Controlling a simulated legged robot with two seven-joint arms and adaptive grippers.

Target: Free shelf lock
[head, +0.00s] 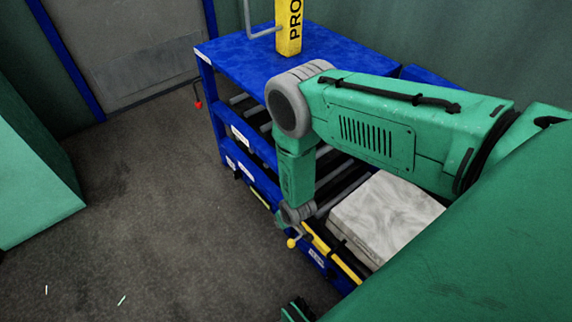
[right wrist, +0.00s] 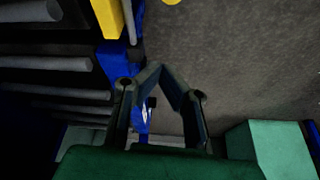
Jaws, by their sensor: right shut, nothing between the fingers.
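A blue shelf rack (head: 217,140) with rollers stands right of centre in the head view. At its front edge is a yellow bar (head: 335,258), with a small yellow knob (head: 292,243) at the bar's near-left end. The wrist view shows the yellow bar (right wrist: 107,18) at upper left and the yellow knob (right wrist: 172,2) cut off at the top edge. My right gripper (right wrist: 161,70) is shut and empty beside the blue shelf edge, apart from the knob. In the head view my right arm hides most of that gripper.
A pale block (head: 385,215) lies on the rollers. A yellow post (head: 289,28) stands on the rack's top. A red knob (head: 198,104) sticks out at the rack's left side. A green box (head: 35,185) stands at far left; the grey floor (head: 150,200) between is open.

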